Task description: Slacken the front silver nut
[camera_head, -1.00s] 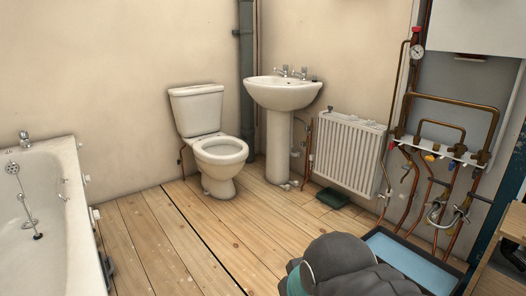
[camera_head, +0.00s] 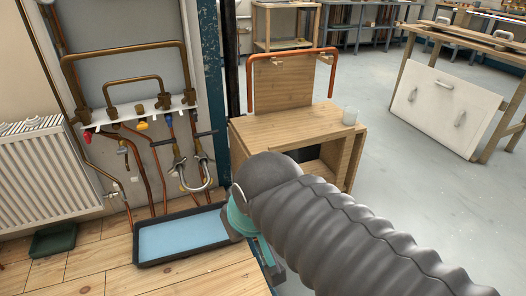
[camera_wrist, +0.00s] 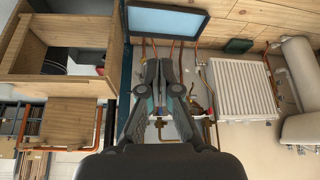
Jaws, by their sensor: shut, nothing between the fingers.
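A silver braided hose loop (camera_head: 195,180) with grey valve fittings hangs under the white pipe bracket (camera_head: 140,112) in the head view. The front silver nut is too small to pick out for certain among these fittings. My gripper (camera_wrist: 160,66) shows in the wrist view, with its fingers together and nothing between them. It is in front of the pipework, which appears upside down there and is partly hidden behind the fingers. In the head view my arm's grey sleeve fills the lower right, and the fingers are not visible.
A black tray with a blue bottom (camera_head: 184,236) lies on the floor below the pipes. A white radiator (camera_head: 45,178) stands at left.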

